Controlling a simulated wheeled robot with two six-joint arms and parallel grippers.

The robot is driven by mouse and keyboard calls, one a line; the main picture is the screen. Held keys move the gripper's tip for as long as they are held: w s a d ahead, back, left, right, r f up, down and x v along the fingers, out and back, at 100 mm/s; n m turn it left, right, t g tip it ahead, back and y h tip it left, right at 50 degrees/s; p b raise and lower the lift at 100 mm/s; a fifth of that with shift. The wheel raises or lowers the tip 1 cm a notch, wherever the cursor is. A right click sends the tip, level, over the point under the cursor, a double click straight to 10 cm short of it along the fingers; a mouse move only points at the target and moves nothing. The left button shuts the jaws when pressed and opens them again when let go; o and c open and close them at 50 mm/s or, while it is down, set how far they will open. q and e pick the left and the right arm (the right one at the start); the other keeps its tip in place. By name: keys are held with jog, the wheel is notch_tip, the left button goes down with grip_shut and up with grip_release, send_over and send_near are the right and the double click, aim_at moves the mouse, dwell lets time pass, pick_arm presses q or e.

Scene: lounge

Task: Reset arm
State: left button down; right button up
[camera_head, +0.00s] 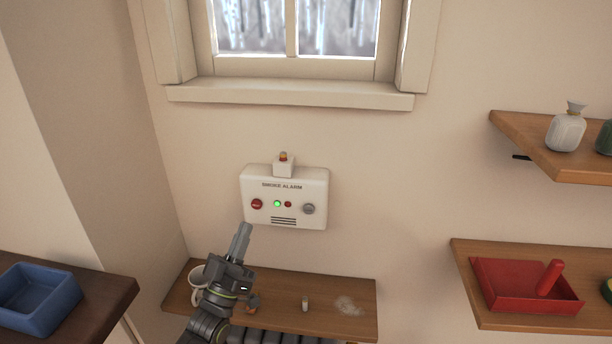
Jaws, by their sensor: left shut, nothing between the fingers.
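My left gripper (241,240) is shut and empty. It points up, in front of the wall just below the lower left corner of the white smoke alarm box (284,212). In the picture its tips lie below the box's red button (257,204); I cannot tell whether they touch the box. A green light (277,204) glows on the box, beside a small red light and a grey knob (308,209). My right gripper is not in view.
Under the alarm is a wooden shelf (368,302) with a white mug (197,279), partly behind my arm, and a pale powdery patch (348,306). A blue tray (38,300) stands at left.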

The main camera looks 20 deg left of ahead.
pick_arm(q)
jog(key=s+d+f+m+g+y, duration=0.1)
jog(key=s+f+g, duration=0.2)
jog(key=f+g, duration=0.35)
jog(key=s+d+f+m+g+y, duration=0.1)
jog(key=s+d+f+g, duration=0.15)
jog(key=f+g, duration=0.4)
jog(key=s+a+f+g+y, duration=0.1)
jog(key=s+f+g, duration=0.35)
jog(key=s, duration=0.65)
jog(key=s+f+g+y, duration=0.1)
jog(key=s+f+g, duration=0.35)
jog(key=s, duration=0.65)
notch_tip(320, 180, down, 28)
jog(key=s+a+g+b, duration=0.1)
jog(key=a+g+b, duration=0.1)
jog(key=b, duration=0.1)
jog(key=s+d+f+g+b, duration=0.1)
jog(key=s+f, duration=1.3)
jog(key=f, duration=0.2)
jog(key=shift+s+d+f+h, duration=0.25)
jog(key=shift+s+d+h, duration=0.05)
